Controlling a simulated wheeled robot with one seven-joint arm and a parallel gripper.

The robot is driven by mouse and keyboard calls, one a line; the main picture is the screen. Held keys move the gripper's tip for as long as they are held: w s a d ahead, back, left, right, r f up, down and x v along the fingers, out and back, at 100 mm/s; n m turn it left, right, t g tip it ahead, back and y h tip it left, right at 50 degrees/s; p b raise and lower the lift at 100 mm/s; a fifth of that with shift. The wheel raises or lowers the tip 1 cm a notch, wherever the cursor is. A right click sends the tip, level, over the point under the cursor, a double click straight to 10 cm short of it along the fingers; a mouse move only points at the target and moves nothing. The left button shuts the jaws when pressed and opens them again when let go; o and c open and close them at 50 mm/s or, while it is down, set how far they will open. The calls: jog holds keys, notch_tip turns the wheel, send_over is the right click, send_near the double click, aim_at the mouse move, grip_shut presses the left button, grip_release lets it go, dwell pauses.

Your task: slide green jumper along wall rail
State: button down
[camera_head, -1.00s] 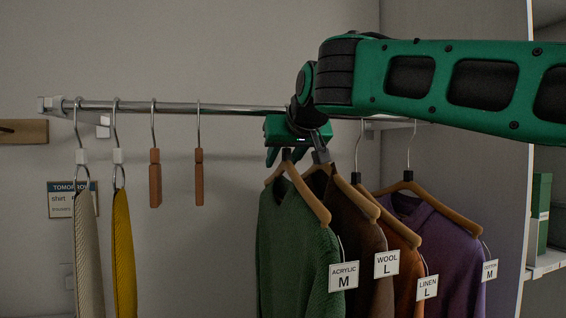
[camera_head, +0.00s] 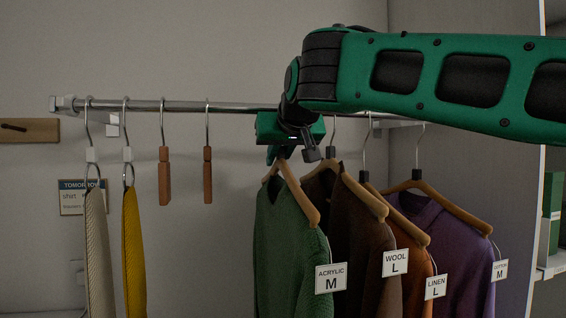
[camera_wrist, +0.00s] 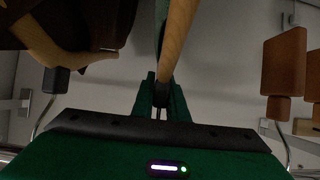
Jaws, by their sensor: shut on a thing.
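The green jumper (camera_head: 285,250), tagged "ACRYLIC M", hangs from a wooden hanger (camera_head: 298,193) below the chrome wall rail (camera_head: 235,107). My gripper (camera_head: 279,153) is shut on the hanger's neck, just under the rail. In the wrist view my fingers (camera_wrist: 160,97) close around the hanger's top, with its wooden arm (camera_wrist: 178,40) running away above them. The hook of this hanger is hidden by my gripper. The brown jumper (camera_head: 345,235), tagged "WOOL L", hangs to the right with a gap at the hooks.
An orange garment (camera_head: 415,270) and a purple jumper (camera_head: 450,245) hang further right. To the left are two empty brown hangers (camera_head: 165,177) (camera_head: 207,176), then yellow (camera_head: 132,255) and cream (camera_head: 96,255) cloths. Rail between the empty hangers and my gripper is free.

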jog(key=shift+s+a, duration=0.2)
jog(key=shift+a, duration=0.5)
jog(key=shift+s+a, duration=0.2)
jog(key=shift+a, duration=0.55)
jog(key=shift+s+a, duration=0.2)
jog(key=shift+a, duration=0.5)
jog(key=c, duration=1.7)
grip_release()
jog(key=shift+o, duration=0.2)
jog(key=v, duration=1)
jog(key=shift+s, duration=0.3)
